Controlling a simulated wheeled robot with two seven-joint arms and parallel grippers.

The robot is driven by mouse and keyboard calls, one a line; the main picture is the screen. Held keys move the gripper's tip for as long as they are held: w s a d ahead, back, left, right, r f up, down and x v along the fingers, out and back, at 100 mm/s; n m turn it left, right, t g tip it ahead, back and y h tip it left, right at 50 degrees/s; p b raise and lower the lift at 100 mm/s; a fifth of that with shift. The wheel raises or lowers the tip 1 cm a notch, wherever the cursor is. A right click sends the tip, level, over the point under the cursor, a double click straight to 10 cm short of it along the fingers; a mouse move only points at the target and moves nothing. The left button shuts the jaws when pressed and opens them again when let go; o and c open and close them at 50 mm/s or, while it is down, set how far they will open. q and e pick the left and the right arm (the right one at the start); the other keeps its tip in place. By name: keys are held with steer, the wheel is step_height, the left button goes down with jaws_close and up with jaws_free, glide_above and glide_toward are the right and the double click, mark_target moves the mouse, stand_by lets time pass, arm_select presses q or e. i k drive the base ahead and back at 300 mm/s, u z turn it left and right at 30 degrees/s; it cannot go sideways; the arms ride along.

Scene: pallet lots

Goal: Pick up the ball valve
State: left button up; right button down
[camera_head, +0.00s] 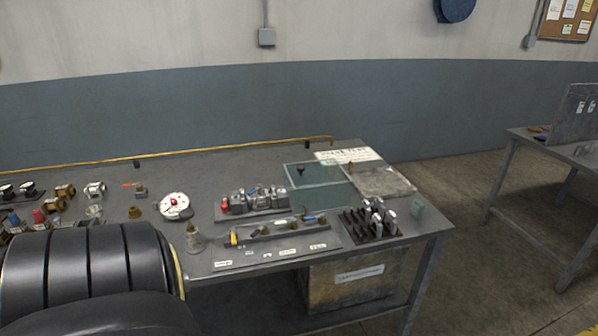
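I cannot tell for certain which piece is the ball valve. Small fittings with coloured parts lie on the grey workbench (280,165). At the far left are a blue-topped fitting (14,219) and a red-topped fitting (39,217), beside several brass fittings (64,191). A metal fitting (95,189) stands just right of them. Near the middle, a tray holds a row of grey metal valve-like bodies (255,199) with red and blue bits. Neither of my grippers is in view. A large black ribbed shape hides the bench's front left.
A white round gauge (174,205), a glass jar (194,239), a strip tray with small parts (270,230) and a black rack (369,224) stand on the bench. A clear-walled box (318,184) is behind. A crate (350,285) sits beneath. Another table (555,152) is right.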

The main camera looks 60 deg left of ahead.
mark_target(260, 199)
steer(key=u, duration=0.45)
steer(key=i, duration=0.85)
steer(key=u, duration=0.9)
